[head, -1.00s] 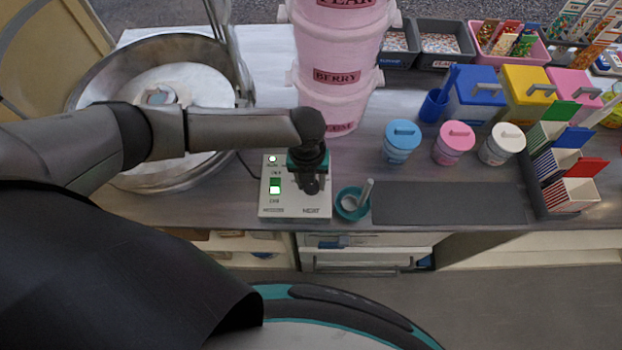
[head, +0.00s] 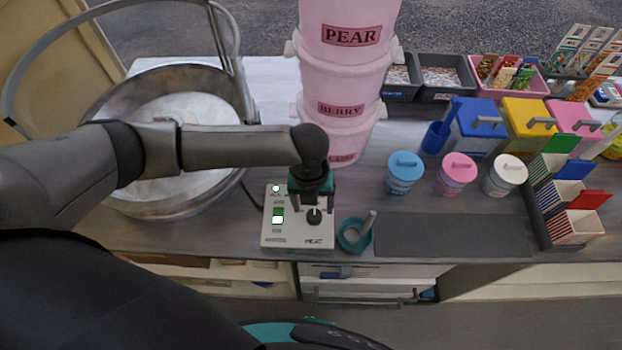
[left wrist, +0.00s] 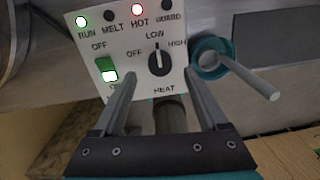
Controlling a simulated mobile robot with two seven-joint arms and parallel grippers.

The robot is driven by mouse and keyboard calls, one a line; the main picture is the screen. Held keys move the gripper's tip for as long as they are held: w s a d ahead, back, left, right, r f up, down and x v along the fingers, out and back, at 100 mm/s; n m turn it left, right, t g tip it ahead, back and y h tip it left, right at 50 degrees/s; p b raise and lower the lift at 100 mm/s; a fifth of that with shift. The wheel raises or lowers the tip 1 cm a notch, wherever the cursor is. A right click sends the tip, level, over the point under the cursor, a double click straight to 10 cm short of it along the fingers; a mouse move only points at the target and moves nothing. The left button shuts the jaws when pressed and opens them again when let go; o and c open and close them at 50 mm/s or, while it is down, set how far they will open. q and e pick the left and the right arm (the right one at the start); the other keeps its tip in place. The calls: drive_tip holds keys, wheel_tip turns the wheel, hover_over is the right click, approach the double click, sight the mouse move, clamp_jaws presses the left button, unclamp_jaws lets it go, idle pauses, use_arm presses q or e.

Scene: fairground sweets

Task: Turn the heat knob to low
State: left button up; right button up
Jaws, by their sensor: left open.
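The heat knob (head: 314,216) is a black dial on the white control box (head: 284,240), and it also shows in the left wrist view (left wrist: 159,62). Its white pointer line points up, toward the LOW label, between OFF on the left and HIGH on the right. My left gripper (head: 312,197) is open and empty, just behind the knob in the head view. In the left wrist view its fingers (left wrist: 162,78) stand apart, one toward each side of the knob, and do not visibly touch it. My right gripper is not in view.
A green switch (left wrist: 106,70) sits left of the knob; the RUN lamp is green and the HOT lamp red. A teal bowl (head: 353,236) with a pale handle stands right of the box. Pink tubs (head: 345,75) are stacked behind. A metal pan (head: 110,100) stands left.

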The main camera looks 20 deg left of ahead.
sight(310, 215)
use_arm(q)
wheel_tip(310, 215, up, 11)
drive_tip(key=shift+a, duration=0.3)
drive_tip(key=shift+s, duration=0.15)
idle(0.4)
